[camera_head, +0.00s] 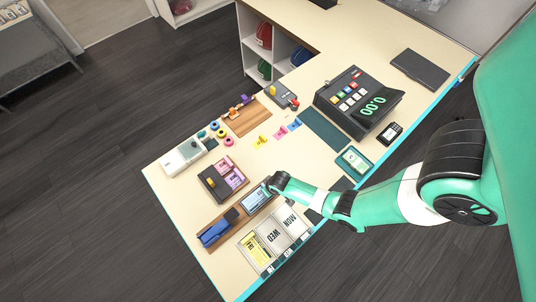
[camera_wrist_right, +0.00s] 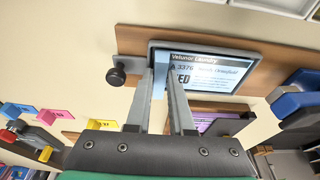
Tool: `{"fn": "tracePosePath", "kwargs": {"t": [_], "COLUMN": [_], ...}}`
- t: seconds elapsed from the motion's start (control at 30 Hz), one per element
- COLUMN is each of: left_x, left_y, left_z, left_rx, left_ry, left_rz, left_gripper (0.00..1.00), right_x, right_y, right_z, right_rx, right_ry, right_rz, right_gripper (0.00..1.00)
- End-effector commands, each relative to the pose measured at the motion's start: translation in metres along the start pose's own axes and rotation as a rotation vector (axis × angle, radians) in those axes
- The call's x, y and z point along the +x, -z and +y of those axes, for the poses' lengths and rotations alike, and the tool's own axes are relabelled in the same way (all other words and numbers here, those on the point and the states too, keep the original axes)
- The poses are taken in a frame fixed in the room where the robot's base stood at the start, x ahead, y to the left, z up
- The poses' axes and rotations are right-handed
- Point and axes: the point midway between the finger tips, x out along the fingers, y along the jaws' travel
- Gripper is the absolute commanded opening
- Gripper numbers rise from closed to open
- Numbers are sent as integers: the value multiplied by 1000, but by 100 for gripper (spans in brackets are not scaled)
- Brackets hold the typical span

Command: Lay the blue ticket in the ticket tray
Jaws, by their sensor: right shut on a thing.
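The blue ticket (camera_wrist_right: 215,72) is pale blue with dark print, reading "Velunor Laundry" along one edge in the right wrist view. It lies within the outline of a dark-rimmed tray (camera_wrist_right: 225,47), which looks like the ticket tray; it also shows in the head view (camera_head: 256,198). I cannot tell whether it rests fully on the tray floor. My right gripper (camera_head: 273,183) is over the tray's edge, its fingers shut on the ticket's near part and hiding some of its print. My left gripper is in neither view.
A dark holder with pink and purple cards (camera_head: 222,180) stands just beside the tray. A blue stapler-like object (camera_head: 215,233) and day cards (camera_head: 272,234) lie nearby. Small coloured tags (camera_head: 280,132), a register (camera_head: 357,103) and a white device (camera_head: 183,156) stand farther off.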

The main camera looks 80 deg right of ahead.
Motion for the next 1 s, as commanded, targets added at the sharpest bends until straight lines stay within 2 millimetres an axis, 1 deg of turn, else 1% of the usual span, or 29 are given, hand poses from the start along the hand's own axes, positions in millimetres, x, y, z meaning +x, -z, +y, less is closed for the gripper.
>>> {"fn": "tracePosePath", "kwargs": {"t": [0.23,0.27,0.3,0.43,0.63,0.67,0.8,0.83,1.0], "left_x": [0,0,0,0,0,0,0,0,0], "left_y": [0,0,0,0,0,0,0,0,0], "left_z": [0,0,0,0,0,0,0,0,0], "left_rx": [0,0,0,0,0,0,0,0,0], "left_ry": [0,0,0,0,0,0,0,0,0], "left_rz": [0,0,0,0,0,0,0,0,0], "left_gripper": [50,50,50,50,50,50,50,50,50], "right_x": [0,0,0,0,0,0,0,0,0], "right_y": [0,0,0,0,0,0,0,0,0], "right_z": [0,0,0,0,0,0,0,0,0], "right_rx": [0,0,0,0,0,0,0,0,0], "right_ry": [0,0,0,0,0,0,0,0,-1], "right_rz": [0,0,0,0,0,0,0,0,0], "right_gripper": [0,24,31,55,56,57,83,86,86]}}
